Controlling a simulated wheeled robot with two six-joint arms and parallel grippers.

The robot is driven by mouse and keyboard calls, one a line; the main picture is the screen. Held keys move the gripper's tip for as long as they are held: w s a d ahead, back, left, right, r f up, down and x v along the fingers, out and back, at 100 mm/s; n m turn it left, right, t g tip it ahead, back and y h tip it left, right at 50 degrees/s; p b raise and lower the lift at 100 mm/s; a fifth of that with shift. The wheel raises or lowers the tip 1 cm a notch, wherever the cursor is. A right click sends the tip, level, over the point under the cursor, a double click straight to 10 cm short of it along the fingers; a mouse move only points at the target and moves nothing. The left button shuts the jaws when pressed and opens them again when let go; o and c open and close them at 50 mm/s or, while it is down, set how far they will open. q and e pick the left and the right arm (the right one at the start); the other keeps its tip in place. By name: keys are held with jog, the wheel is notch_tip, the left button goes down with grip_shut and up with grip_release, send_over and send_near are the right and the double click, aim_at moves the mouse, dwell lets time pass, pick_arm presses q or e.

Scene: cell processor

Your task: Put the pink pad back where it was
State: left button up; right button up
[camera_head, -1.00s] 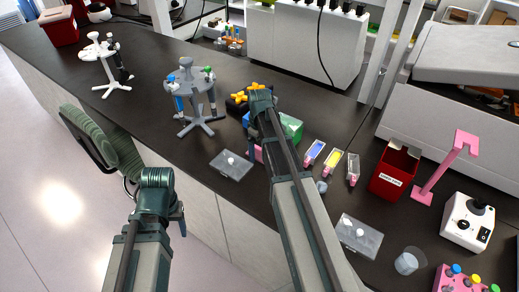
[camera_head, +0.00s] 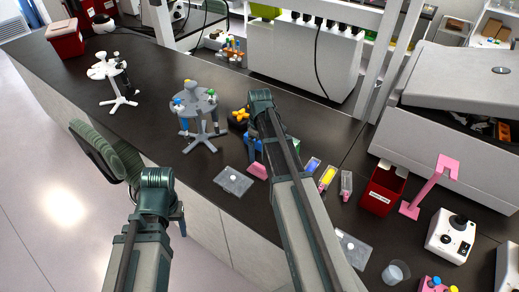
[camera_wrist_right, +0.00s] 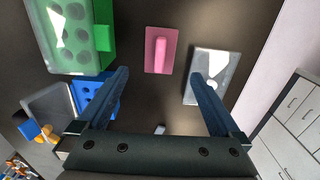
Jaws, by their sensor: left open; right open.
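The pink pad (camera_head: 257,171) lies on the dark bench beside a grey plate and partly behind my right arm in the head view. In the right wrist view the pad (camera_wrist_right: 150,62) is a flat pink rectangle with a raised pink grip, lying ahead of the fingertips and apart from them. My right gripper (camera_wrist_right: 159,80) is open and empty above the bench; in the head view its fingers are mostly hidden. My left gripper (camera_head: 179,216) is open and empty, low beside the bench's front edge.
A grey plate (camera_wrist_right: 199,92) lies right of the pad in the wrist view, a green box (camera_wrist_right: 108,45) and blue rack (camera_wrist_right: 84,96) left. A grey pipette stand (camera_head: 200,125), red bin (camera_head: 380,192) and pink stand (camera_head: 428,190) stand on the bench. A green chair (camera_head: 97,150) is at the front.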

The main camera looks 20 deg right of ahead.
pick_arm(q)
notch_tip(320, 180, up, 2)
jog(key=shift+r+p, duration=0.15)
jog(key=shift+p, duration=0.5)
pick_arm(e)
jog(key=s+a+r+m, duration=0.1)
jog(key=s+a, duration=0.8)
jog(key=a, duration=0.3)
jog(key=s+a+r+m+h, duration=0.1)
jog(key=s+a, duration=0.9)
jog(key=a, duration=0.2)
jog(key=shift+r+m, duration=0.25)
jog(key=shift+m, duration=0.05)
pick_arm(q)
notch_tip(320, 180, down, 8)
jog(key=b, duration=0.7)
jog(key=shift+r+b, duration=0.2)
jog(key=shift+b, duration=0.1)
pick_arm(e)
notch_tip(320, 180, down, 8)
jog(key=shift+r, duration=0.2)
